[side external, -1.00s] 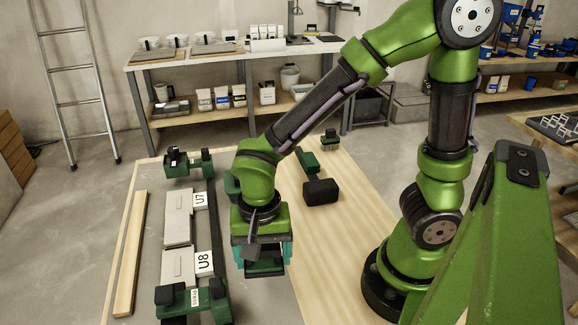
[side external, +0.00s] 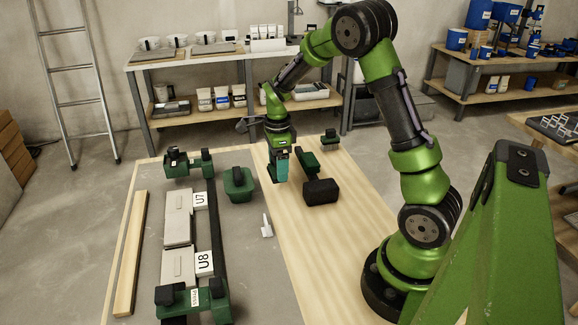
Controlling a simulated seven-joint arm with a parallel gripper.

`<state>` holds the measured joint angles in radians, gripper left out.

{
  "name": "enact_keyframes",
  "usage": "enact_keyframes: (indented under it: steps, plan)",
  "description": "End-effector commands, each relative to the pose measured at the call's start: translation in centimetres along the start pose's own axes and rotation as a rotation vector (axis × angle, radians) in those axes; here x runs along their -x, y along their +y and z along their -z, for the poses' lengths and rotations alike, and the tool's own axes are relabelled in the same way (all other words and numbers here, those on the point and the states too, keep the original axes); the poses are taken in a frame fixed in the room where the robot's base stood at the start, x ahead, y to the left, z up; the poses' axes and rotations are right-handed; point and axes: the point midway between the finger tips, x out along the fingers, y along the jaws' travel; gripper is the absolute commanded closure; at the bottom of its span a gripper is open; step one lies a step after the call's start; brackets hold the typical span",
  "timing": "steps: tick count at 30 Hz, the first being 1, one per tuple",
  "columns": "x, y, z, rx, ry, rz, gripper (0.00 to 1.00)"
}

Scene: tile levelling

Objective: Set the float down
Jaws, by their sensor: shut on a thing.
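My gripper (side external: 279,172) has teal fingers and hangs low over the far middle of the table, left of the black-headed tool. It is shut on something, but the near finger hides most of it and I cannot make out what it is. A green block with a dark grip on top (side external: 238,185), which looks like a float, sits on the table left of my gripper, apart from it. I cannot tell whether the held thing is a float too.
A green-handled tool with a black head (side external: 321,191) lies just right of my gripper. A small green item (side external: 330,140) stands behind. A small white piece (side external: 266,227) lies nearer. Grey tiles (side external: 178,217) lie in a green-ended frame at left. The wooden board's right front is clear.

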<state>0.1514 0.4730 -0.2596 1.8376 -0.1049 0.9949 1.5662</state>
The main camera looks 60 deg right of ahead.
Motion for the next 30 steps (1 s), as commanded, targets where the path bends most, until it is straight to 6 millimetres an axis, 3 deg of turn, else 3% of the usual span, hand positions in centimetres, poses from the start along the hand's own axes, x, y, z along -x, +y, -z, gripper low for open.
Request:
enact_keyframes:
  steps: [5,21,30]
  plan:
    - [-0.3,-2.1,0.4,-0.042,0.003,0.003,0.64]
    - [-1.5,-12.5,-3.7,-0.037,0.003,0.003,0.64]
    - [-1.7,-15.4,-4.9,-0.036,0.002,0.003,0.64]
